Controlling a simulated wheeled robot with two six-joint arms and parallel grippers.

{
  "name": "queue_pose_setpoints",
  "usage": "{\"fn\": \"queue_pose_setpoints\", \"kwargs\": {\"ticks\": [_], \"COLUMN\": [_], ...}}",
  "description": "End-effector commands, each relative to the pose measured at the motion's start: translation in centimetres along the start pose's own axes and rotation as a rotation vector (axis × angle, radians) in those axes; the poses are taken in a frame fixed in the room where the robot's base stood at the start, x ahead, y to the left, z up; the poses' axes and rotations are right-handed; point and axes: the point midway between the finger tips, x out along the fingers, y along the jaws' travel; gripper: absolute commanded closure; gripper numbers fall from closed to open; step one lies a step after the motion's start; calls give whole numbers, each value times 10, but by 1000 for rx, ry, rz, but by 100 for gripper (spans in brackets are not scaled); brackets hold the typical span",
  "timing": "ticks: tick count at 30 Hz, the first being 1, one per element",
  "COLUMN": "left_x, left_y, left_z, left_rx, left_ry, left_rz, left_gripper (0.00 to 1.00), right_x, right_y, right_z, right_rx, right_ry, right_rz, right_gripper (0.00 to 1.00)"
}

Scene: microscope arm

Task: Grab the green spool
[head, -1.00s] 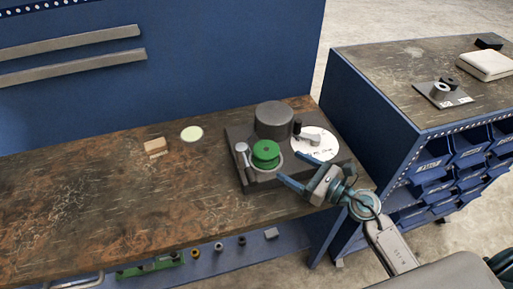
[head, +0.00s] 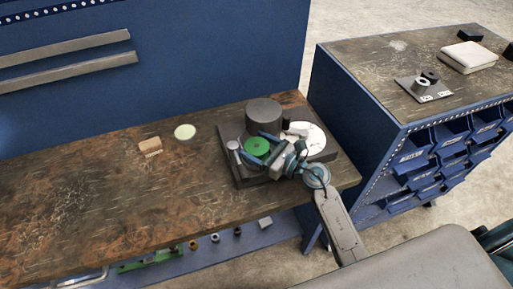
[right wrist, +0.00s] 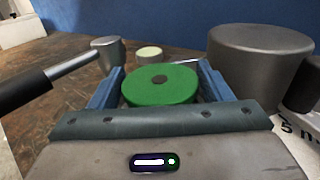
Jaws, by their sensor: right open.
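The green spool (head: 257,146) sits on the dark device base (head: 238,180) on the workbench. My right gripper (head: 258,146) is at the spool, reaching in from the right, with its blue fingers open. In the right wrist view the green spool (right wrist: 160,86) lies between the two open fingers (right wrist: 158,88), one on each side. I cannot tell whether either finger touches it. The spool's lower part is hidden by the gripper body. My left gripper is out of view.
A grey cylinder (head: 264,113) stands just behind the spool. A white disc (head: 312,137) lies to its right, and a metal lever (head: 234,148) stands to its left. A wooden block (head: 150,143) and a pale round dish (head: 185,132) are farther left. The left bench top is mostly clear.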

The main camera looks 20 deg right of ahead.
Motion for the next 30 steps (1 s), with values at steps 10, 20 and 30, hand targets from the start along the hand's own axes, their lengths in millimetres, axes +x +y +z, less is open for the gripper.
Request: {"fn": "queue_pose_setpoints", "kwargs": {"ticks": [10,20,30], "left_x": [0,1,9], "left_y": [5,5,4], "left_z": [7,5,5], "left_rx": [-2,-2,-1], "left_ry": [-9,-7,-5], "left_rz": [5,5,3], "left_gripper": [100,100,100], "right_x": [0,0,-10], "right_y": [0,0,5], "right_z": [0,4,32], "right_rx": [1,1,-1], "right_ry": [-1,-1,2], "right_rz": [0,0,1], "right_gripper": [57,57,57]}}
